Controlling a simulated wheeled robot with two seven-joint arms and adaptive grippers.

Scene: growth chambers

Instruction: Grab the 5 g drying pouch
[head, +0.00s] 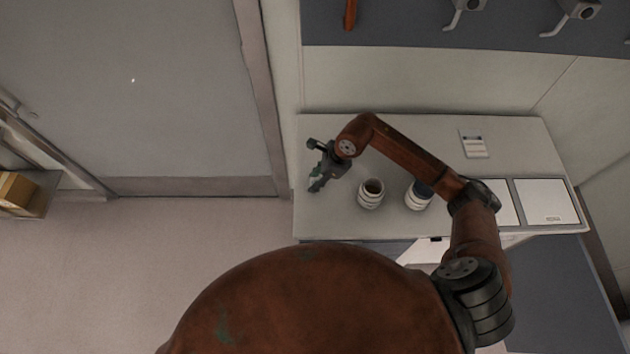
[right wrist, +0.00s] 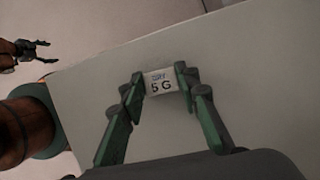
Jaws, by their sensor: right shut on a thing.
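The drying pouch (right wrist: 161,81) is a small white packet printed "DRY 5 G". In the right wrist view it sits between the fingertips of my right gripper (right wrist: 163,84), which is shut on it. In the head view my right gripper (head: 315,183) is at the left end of the pale bench, and I cannot make out the pouch there. My left gripper (right wrist: 46,50) shows at the left edge of the right wrist view, off the bench, with its fingers apart and nothing between them. It is not in the head view.
On the bench (head: 400,140), a white ribbed jar with brown contents (head: 370,194) stands right of my gripper. A dark-topped jar (head: 417,196) is beyond it. A small labelled packet (head: 473,143) and white panels (head: 546,201) lie further right. A wall stands behind.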

